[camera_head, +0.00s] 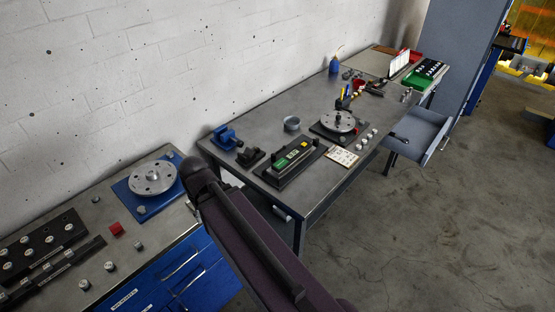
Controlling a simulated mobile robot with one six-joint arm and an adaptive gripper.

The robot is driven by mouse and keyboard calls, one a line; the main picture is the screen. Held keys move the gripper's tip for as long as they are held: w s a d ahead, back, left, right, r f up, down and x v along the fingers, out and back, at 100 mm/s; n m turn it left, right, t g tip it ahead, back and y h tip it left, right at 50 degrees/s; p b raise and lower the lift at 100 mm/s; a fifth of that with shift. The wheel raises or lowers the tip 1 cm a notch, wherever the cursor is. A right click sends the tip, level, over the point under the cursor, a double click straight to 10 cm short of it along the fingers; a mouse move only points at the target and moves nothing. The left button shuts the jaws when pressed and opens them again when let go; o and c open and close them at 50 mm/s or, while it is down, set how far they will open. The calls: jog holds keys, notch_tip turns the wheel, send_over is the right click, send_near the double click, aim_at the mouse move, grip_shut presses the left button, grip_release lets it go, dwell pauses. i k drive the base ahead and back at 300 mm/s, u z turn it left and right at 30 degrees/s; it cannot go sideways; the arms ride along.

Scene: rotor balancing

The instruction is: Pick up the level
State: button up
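The level (293,156) appears to be the long dark block with green and yellow marks on the grey metal table, near its front left edge. It lies on a black base or tray (286,179), which has upright black posts. My arm crosses the lower middle of the view, in front of the near table corner and left of the level in the picture. My gripper is not in view, so its place relative to the level cannot be told.
A silver rotor (338,122) stands on a dark base behind the level, with a white card (342,156) beside it. An open drawer (420,132) juts out right. A blue cabinet (152,286) stands at left.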

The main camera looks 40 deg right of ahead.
aim_at(286, 161)
jog(key=u, duration=0.8)
jog(key=i, duration=0.5)
jog(key=z, duration=4.05)
jog(key=i, duration=0.1)
jog(key=u, duration=1.85)
